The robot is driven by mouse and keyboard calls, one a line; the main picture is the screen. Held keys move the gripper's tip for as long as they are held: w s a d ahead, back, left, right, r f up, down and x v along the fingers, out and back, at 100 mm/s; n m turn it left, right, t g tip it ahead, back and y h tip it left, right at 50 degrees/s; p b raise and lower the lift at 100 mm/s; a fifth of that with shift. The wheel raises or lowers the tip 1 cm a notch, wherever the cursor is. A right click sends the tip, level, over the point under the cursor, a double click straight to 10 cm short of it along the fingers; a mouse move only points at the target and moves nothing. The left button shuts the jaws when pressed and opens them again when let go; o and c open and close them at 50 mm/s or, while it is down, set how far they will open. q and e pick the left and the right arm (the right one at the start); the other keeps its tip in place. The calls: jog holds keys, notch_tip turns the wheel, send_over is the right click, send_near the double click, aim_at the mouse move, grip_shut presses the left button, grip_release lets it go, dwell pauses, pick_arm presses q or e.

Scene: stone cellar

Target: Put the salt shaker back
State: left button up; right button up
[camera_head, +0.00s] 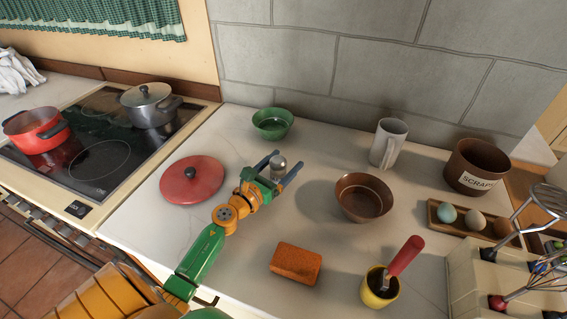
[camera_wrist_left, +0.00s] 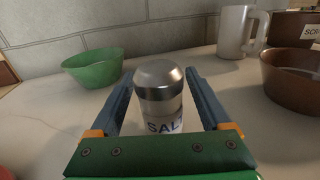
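The salt shaker (camera_head: 278,164) has a shiny metal cap and a pale body with SALT lettering. In the left wrist view the salt shaker (camera_wrist_left: 159,95) is upright, between the two blue fingers of my left gripper (camera_wrist_left: 160,92). A gap shows on each side of it, so the fingers are open around it. Its base is hidden behind the gripper's green palm. In the head view my left gripper (camera_head: 276,170) is over the pale counter, between the red lid and the brown bowl. My right gripper is not in view.
A green bowl (camera_head: 272,122) is behind; a red lid (camera_head: 191,180) is left. A brown bowl (camera_head: 363,197), grey mug (camera_head: 387,144), scraps pot (camera_head: 478,167) and egg tray (camera_head: 433,218) are right. A sponge (camera_head: 296,263) and yellow cup (camera_head: 380,288) are nearer. Pots stand on the stove (camera_head: 98,158).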

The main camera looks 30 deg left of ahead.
pick_arm(q)
jog(key=shift+r+p, duration=0.3)
jog(key=s+b, duration=0.1)
jog(key=s, duration=0.3)
jog(key=s+b, duration=0.1)
jog(key=s, duration=0.2)
jog(key=s+b, duration=0.1)
jog(key=s, duration=0.3)
jog(key=shift+s+a+f, duration=0.15)
jog(key=shift+s+f, duration=0.15)
jog(key=shift+s, duration=0.05)
jog(key=shift+s+r, duration=0.2)
jog(key=shift+f, duration=0.1)
